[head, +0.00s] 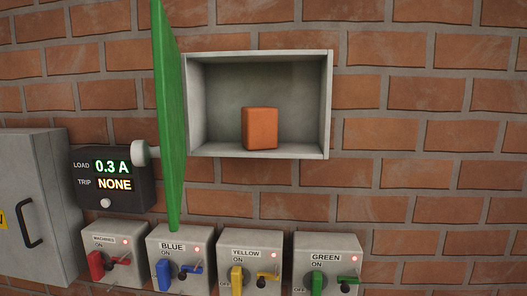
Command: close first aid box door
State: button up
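The first aid box (326,110) is a grey open-fronted box on the brick wall. Its green door (168,110) stands wide open at the box's left side, seen nearly edge-on and sticking out from the wall. A pale round knob (139,153) shows at the door's left side. An orange block (260,128) sits inside on the box floor. My gripper is not in view.
Below is a row of grey switch boxes with red, blue, yellow and green levers, among them the green one (343,244). A dark load display (112,198) and a grey cabinet (45,165) are at left. The wall right of the box is clear.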

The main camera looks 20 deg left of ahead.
aim_at(166, 54)
jog(key=k+j+u, duration=0.6)
jog(key=j+u, duration=0.35)
jog(key=l, duration=0.1)
